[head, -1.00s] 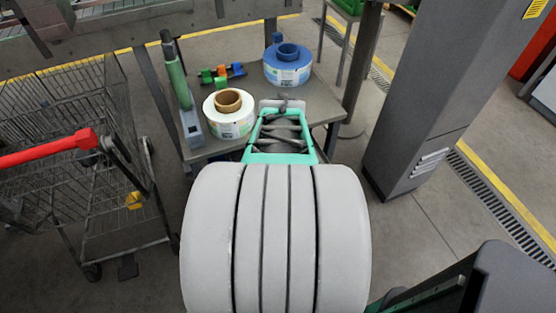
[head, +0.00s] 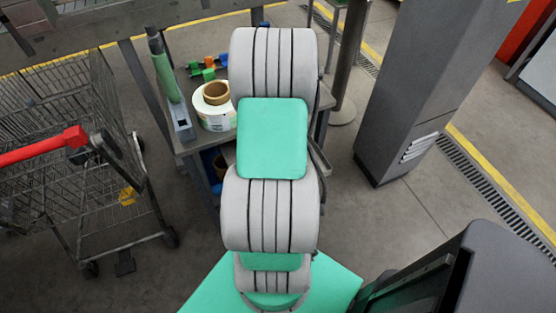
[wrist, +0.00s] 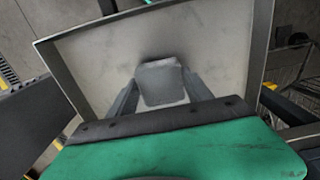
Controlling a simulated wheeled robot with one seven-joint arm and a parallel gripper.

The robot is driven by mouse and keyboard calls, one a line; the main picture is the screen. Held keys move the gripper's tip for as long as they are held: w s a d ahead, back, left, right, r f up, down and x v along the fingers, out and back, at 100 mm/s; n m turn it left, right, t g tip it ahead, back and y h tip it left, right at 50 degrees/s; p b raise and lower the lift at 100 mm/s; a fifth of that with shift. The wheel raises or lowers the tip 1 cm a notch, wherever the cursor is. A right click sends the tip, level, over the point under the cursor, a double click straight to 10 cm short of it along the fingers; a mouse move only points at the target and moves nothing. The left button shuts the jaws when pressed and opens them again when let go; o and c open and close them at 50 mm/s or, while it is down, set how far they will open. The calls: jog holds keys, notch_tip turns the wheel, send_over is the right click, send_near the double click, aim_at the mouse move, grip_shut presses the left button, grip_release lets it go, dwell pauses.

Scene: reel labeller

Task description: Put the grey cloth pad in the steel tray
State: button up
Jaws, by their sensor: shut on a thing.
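The grey cloth pad (wrist: 160,84) is between the two fingers of my gripper (wrist: 161,88) in the wrist view. The gripper is shut on it. Beyond and around the pad is the steel tray (wrist: 88,57), a shallow pale metal tray with a raised rim. The pad appears over the tray floor, with a dark shadow close by it. I cannot tell whether it touches the floor.
A grey workbench (head: 190,145) holds a white label reel (head: 212,108), small coloured clips (head: 208,73) and a green-handled tool (head: 165,75). A wire cart (head: 75,150) stands left, a grey cabinet (head: 415,100) right.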

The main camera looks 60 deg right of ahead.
jog(key=shift+f, duration=0.6)
jog(key=o, duration=1.3)
notch_tip(320, 180, up, 12)
jog(key=w+a+r+n, duration=0.1)
jog(key=w+a+r, duration=0.15)
jog(key=a, duration=0.25)
jog(key=w+a+r+n+t, duration=0.1)
jog(key=w+a+r, duration=0.15)
jog(key=a, duration=0.25)
jog(key=w+a+r+n, duration=0.1)
jog(key=w+a+r, duration=0.1)
jog(key=w+a, duration=0.3)
jog(key=s+a+r+n, duration=0.1)
jog(key=a, duration=0.4)
jog(key=s+a+r+n+t, duration=0.1)
jog(key=a, duration=0.5)
jog(key=a+r+n+t, duration=0.1)
jog(key=a+r, duration=0.1)
jog(key=a, duration=0.3)
jog(key=shift+s+a+b, duration=0.35)
jog(key=shift+s+a, duration=0.05)
